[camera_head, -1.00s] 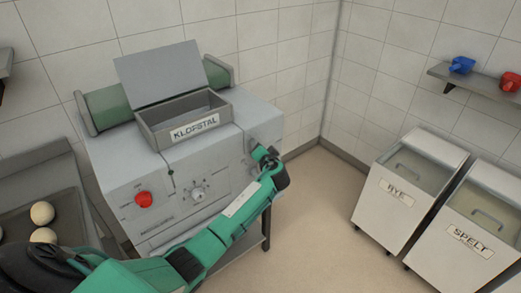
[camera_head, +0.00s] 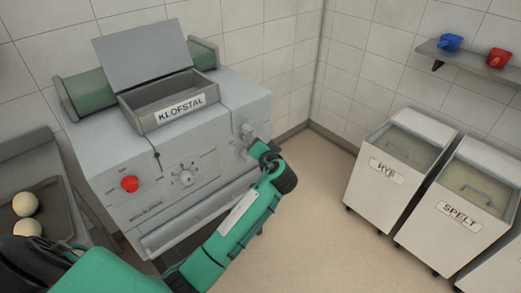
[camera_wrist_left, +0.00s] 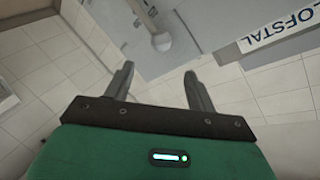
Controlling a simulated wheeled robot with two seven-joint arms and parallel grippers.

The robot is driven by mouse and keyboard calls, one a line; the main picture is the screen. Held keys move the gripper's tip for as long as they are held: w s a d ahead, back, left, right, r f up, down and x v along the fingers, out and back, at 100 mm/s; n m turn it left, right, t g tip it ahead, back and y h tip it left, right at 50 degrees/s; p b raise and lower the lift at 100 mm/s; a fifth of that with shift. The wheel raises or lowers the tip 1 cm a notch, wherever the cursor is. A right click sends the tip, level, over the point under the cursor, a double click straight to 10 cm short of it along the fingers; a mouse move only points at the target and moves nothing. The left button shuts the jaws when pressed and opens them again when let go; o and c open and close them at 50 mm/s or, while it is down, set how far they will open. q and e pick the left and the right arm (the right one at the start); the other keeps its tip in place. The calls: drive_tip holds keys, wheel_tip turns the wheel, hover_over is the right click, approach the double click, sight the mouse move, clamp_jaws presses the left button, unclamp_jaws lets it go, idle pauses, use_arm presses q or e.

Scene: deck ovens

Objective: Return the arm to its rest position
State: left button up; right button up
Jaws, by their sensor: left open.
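My left arm comes in from the lower left of the head view, green with dark joints. Its gripper (camera_head: 255,148) is by the right front of the grey machine (camera_head: 205,150), partly hidden behind the wrist. In the left wrist view its two dark fingers (camera_wrist_left: 158,82) are spread apart with nothing between them. Beyond them is the machine's grey surface with a round-ended metal part (camera_wrist_left: 160,42). I cannot tell whether the fingers touch the machine. My right gripper is not in view.
On the machine are a red knob (camera_head: 129,184), a dial (camera_head: 186,178) and an open-lidded box labelled KLOFSTAL (camera_head: 165,122). Dough balls (camera_head: 25,204) lie on a tray at left. The floor between is clear.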

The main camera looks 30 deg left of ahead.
use_arm(q)
drive_tip(key=shift+v, duration=1)
drive_tip(key=s+d+f+m+g+h, duration=0.1)
drive_tip(key=s+f+m+h, duration=0.1)
drive_tip(key=f, duration=1)
drive_tip(key=s+d+f+m+g+h, duration=0.1)
drive_tip(key=f+m+h, duration=0.1)
drive_tip(key=f, duration=1)
drive_tip(key=s+d+f+g+h, duration=0.1)
drive_tip(key=s+f+g+h, duration=0.1)
drive_tip(key=s+f, duration=0.7)
drive_tip(key=s+d+f+g+h, duration=0.15)
drive_tip(key=s+f, duration=0.45)
drive_tip(key=f, duration=0.7)
drive_tip(key=s+f+n+g+h, duration=0.1)
drive_tip(key=s+f, duration=0.5)
drive_tip(key=s, duration=0.7)
drive_tip(key=s+f+g+h, duration=0.1)
drive_tip(key=s+f, duration=0.5)
drive_tip(key=s, duration=0.7)
drive_tip(key=s+a+f+n+g+h, duration=0.1)
drive_tip(key=s+f, duration=0.5)
drive_tip(key=s, duration=0.7)
drive_tip(key=shift+s+f+n+g, duration=0.3)
drive_tip(key=shift+s+f+g, duration=0.1)
drive_tip(key=shift+g, duration=0.35)
